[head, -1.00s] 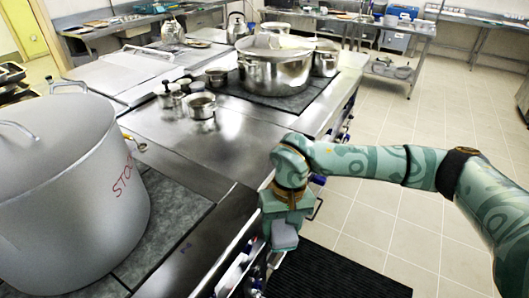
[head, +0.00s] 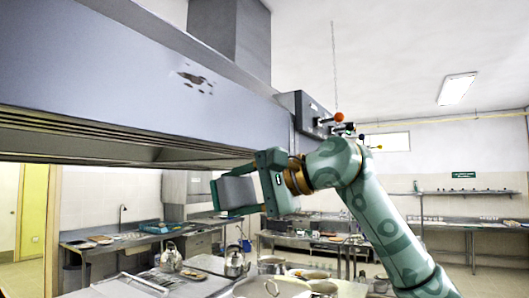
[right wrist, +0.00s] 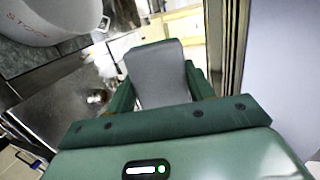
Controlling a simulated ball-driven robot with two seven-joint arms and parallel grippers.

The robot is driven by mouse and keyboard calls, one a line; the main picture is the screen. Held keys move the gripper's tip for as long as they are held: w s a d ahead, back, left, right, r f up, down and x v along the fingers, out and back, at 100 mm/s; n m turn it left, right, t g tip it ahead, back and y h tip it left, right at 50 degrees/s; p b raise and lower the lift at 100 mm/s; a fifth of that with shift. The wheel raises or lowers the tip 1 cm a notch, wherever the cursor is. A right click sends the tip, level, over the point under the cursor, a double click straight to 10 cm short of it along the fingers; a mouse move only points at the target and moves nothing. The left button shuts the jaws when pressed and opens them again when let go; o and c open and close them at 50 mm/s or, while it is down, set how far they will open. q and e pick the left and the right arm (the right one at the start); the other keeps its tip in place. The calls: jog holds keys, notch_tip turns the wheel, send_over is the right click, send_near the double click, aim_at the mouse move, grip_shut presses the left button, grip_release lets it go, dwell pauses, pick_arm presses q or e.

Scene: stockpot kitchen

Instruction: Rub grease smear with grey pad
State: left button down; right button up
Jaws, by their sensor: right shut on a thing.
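The grease smear (head: 195,82) is a dark brown, broken patch on the pale grey front face of the extractor hood (head: 90,75). My right gripper (head: 228,193) is shut on the grey pad (head: 238,192), a flat block held between its green fingers. The pad also shows between the fingers in the right wrist view (right wrist: 158,75). In the head view the gripper and pad appear below and right of the smear, overlapping the hood's lower edge. I see no contact between pad and smear. My left gripper is not in view.
A control box (head: 308,118) with coloured knobs sits at the hood's right end. The stockpot (right wrist: 50,18) shows in the right wrist view. The space right of my arm looks open.

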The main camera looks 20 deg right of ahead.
aim_at(167, 70)
jog(key=s+d+r+n+t+y+p, duration=0.1)
jog(key=s+r+p, duration=0.15)
jog(key=r, duration=0.75)
jog(key=s+d+r+y+p, duration=0.15)
jog(key=s+r, duration=0.25)
jog(key=r, duration=0.6)
jog(key=shift+w+d+f+p+x, duration=0.1)
jog(key=shift+w+d+x, duration=0.05)
jog(key=shift+x, duration=0.9)
jog(key=shift+w+d+f+p+x, duration=0.1)
jog(key=shift+w+d+p+x, duration=0.05)
jog(key=shift+x, duration=0.9)
jog(key=shift+w+d+f+p+x, duration=0.1)
jog(key=shift+w+d+x, duration=0.05)
jog(key=shift+x, duration=0.9)
jog(key=shift+p+x, duration=0.75)
jog(key=shift+x, duration=0.15)
jog(key=shift+w+d+r, duration=0.1)
